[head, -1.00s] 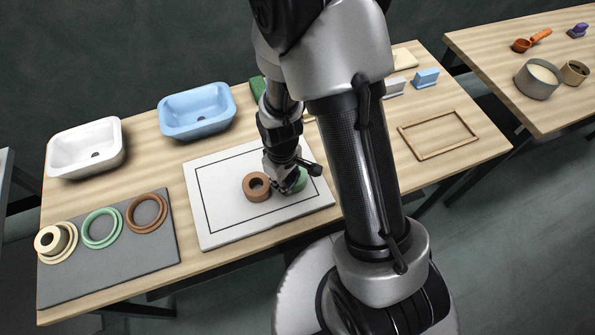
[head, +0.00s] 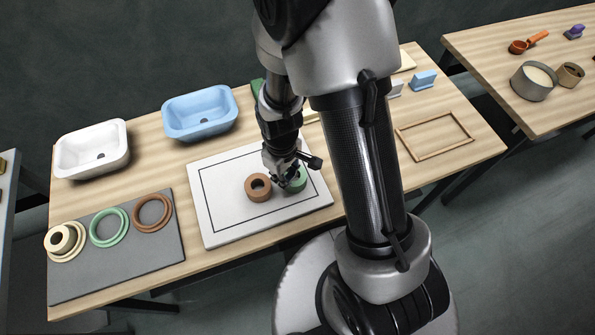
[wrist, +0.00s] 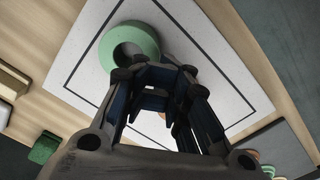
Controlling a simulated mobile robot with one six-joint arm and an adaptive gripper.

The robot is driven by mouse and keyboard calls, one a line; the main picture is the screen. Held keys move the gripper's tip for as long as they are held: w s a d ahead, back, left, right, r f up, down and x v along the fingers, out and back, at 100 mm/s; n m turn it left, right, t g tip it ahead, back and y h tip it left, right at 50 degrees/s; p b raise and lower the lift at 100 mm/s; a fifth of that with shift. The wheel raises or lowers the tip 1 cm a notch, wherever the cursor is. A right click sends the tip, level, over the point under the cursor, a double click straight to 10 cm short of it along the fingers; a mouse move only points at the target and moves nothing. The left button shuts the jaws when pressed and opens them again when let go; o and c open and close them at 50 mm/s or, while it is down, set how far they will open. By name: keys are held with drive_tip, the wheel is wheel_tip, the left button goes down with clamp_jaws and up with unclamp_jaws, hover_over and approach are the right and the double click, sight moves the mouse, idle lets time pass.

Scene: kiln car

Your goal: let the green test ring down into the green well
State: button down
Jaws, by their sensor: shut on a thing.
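The green test ring (head: 297,184) is at the right part of the white board, next to the brown ring (head: 258,188). My gripper (head: 289,178) is at the green ring, its fingers shut on the ring's wall. In the wrist view the green ring (wrist: 110,55) shows beyond the fingertips (wrist: 150,75), which hide part of it. I cannot tell whether the ring touches the board. The green well (head: 93,232) is a green-rimmed round recess on the grey slab at the left, empty, between the cream well (head: 76,256) and the brown well (head: 167,217).
A cream ring (head: 60,239) stands in the cream well. The white board (head: 220,226) has a black outline. A white basin (head: 70,160) and a blue basin (head: 200,113) stand behind. A wooden frame (head: 435,155) lies at the right. Grey slab (head: 120,270) front is clear.

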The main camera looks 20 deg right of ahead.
drive_tip(key=shift+r, duration=0.45)
drive_tip(key=c, duration=1.3)
unclamp_jaws()
wheel_tip(320, 180, up, 12)
